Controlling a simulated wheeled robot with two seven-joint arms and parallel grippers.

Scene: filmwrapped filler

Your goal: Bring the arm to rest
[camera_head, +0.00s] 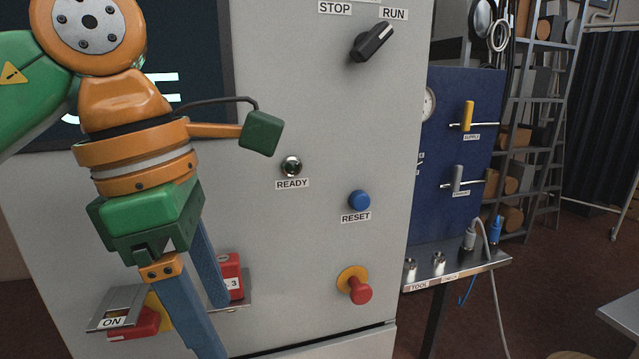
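My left arm comes in from the upper left, orange and green. Its gripper (214,328) hangs down in front of the grey cabinet (330,270), with two blue fingers. The fingers stand apart with nothing seen between them, so it is open. The lower fingertip is close to the bottom edge of the picture. A small green block (262,133) on an orange bracket sticks out to the right of the wrist. My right gripper is not in view.
The cabinet has a STOP/RUN knob (372,42) turned toward RUN, a READY lamp (291,166), a blue RESET button (359,201) and a red button (358,290). Red parts (231,277) sit behind the fingers. A blue panel (452,165) and metal shelf (470,262) stand right.

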